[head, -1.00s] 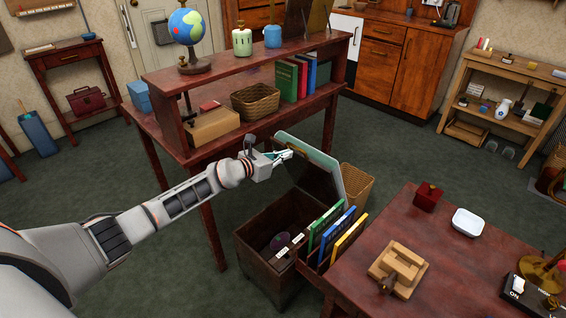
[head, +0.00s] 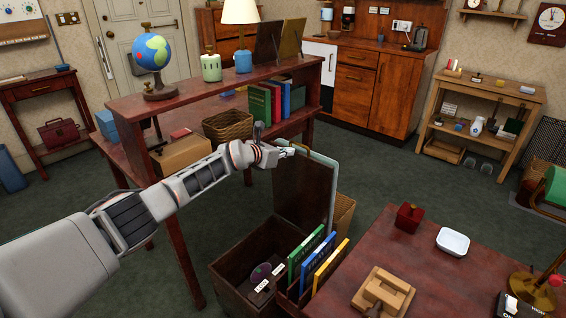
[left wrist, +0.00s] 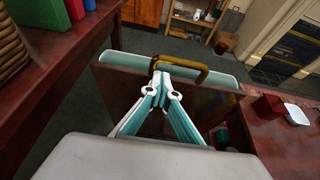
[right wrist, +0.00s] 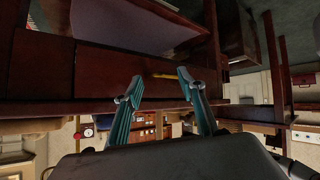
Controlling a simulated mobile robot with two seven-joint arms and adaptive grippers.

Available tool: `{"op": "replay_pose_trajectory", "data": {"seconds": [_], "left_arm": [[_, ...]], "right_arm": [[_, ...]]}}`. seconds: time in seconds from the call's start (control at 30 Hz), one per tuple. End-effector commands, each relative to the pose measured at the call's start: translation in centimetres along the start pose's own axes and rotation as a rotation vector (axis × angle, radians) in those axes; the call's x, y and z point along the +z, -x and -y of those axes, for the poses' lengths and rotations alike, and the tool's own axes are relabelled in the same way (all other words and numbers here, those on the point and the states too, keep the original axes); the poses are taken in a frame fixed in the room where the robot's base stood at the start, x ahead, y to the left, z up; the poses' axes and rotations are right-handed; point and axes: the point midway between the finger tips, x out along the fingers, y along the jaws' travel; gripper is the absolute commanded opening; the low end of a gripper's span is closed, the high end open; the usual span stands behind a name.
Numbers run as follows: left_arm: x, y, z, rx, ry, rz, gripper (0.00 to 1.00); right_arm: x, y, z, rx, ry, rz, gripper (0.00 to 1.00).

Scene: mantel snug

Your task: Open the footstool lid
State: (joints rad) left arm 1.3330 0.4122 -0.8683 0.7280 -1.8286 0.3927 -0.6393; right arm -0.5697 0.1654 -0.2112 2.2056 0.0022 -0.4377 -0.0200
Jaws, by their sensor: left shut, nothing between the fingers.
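The footstool is a dark wooden box (head: 222,268), open at the top, between the shelved table and the desk in the head view. Its lid (head: 300,195) stands about upright on the box's right side, its dark underside towards the box. The lid's pale teal padding (left wrist: 112,61) and a brass handle (left wrist: 203,74) show in the left wrist view. My left gripper (head: 290,152) is at the lid's upper edge. Its fingers are shut with nothing between them, the tips close against the handle's left end; contact is unclear. My right gripper (right wrist: 157,84) is open and empty, seen only in its own wrist view.
Green, blue and yellow books (head: 325,265) stand beside the box. The red-brown desk (head: 420,275) is close on the right, with a wooden block puzzle (head: 383,293) and white dish (head: 452,242). A wicker basket (head: 343,215) stands behind the lid. The shelved table (head: 135,100) is beyond my left arm.

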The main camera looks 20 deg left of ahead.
Motion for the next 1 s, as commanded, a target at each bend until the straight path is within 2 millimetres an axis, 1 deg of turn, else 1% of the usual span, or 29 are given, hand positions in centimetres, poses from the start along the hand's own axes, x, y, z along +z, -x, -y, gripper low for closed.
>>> {"op": "replay_pose_trajectory", "data": {"seconds": [0.03,0.07,0.2,0.4,0.6,0.8,1.0], "left_arm": [[-0.7,-1.0,-0.1,0.001,0.003,-0.015,0.0],[-0.7,-1.4,-0.1,0.001,0.005,-0.015,0.0],[0.0,-2.7,-0.3,0.0,0.006,-0.015,0.0],[0.9,-4.0,-0.5,0.0,0.004,-0.011,0.0],[1.6,-4.5,-0.6,0.001,0.002,-0.008,0.0],[1.8,-4.6,-0.6,0.0,0.002,-0.006,0.0],[1.9,-4.5,-0.6,0.0,0.001,-0.005,0.0]], "right_arm": [[0.7,-0.2,0.4,-0.006,-0.003,0.01,0.4],[0.7,-0.2,0.4,-0.007,-0.004,0.009,0.4],[0.2,-0.5,0.4,-0.009,-0.007,-0.002,0.4],[-0.1,-0.6,0.5,-0.013,-0.012,-0.01,0.4],[-1.1,-0.7,0.8,-0.018,-0.021,-0.033,0.4],[-2.1,-0.8,0.9,-0.019,-0.026,-0.055,0.4],[-2.1,-0.7,0.9,-0.02,-0.028,-0.055,0.4]]}}
